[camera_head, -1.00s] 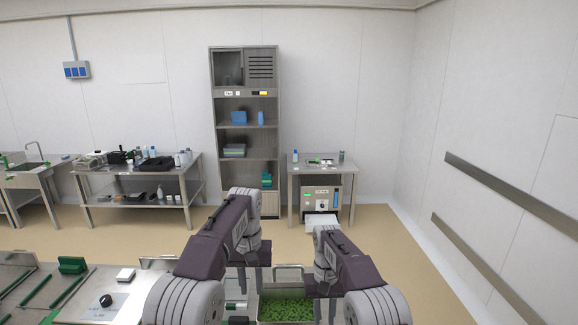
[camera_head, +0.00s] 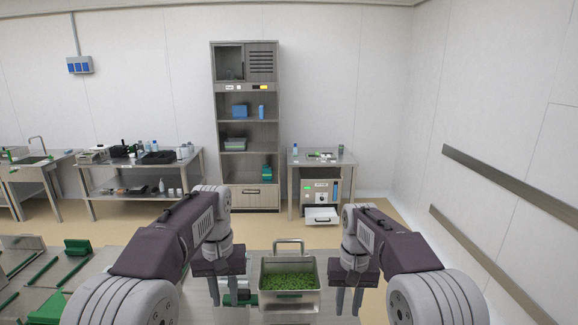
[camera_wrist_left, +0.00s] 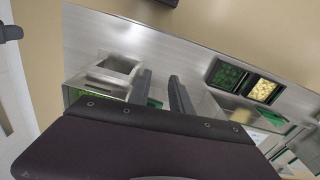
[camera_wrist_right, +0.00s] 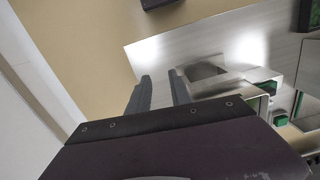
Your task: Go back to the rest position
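My left gripper (camera_head: 222,292) points down just left of the steel bin of green pieces in the head view. Its two fingers are apart with nothing between them, as the left wrist view (camera_wrist_left: 160,88) also shows. My right gripper (camera_head: 348,295) points down to the right of the same bin. Its fingers are apart and empty, and they show in the right wrist view (camera_wrist_right: 160,88). Both grippers are clear of the bin in the head view.
The steel bin (camera_head: 318,300) with a raised handle stands between my grippers. In the left wrist view, a green-filled tray (camera_wrist_left: 228,75) and a yellow-filled tray (camera_wrist_left: 263,90) lie on the steel surface. A shelf cabinet (camera_head: 247,145) and a side table (camera_head: 322,158) stand farther back, beyond open floor.

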